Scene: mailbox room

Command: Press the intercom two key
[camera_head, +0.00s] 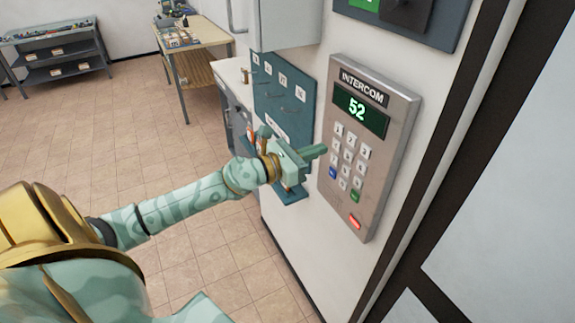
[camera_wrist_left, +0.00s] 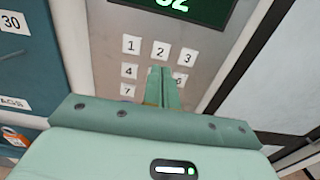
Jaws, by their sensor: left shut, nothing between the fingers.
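The intercom (camera_head: 385,190) is a grey panel on the white wall, with a green display (camera_head: 360,110) reading 52 and white number keys below it. The two key (camera_head: 351,140) is in the middle of the top key row; it also shows in the left wrist view (camera_wrist_left: 161,52), uncovered. My left gripper (camera_head: 322,150) is shut and empty, pointing at the keypad from its left side. In the left wrist view its fingertips (camera_wrist_left: 162,72) appear just below the two key and cover the middle key of the second row. Whether they touch the panel I cannot tell.
A teal board with hooks and tags (camera_head: 270,85) hangs left of the intercom. A dark frame (camera_head: 470,120) stands to the right.

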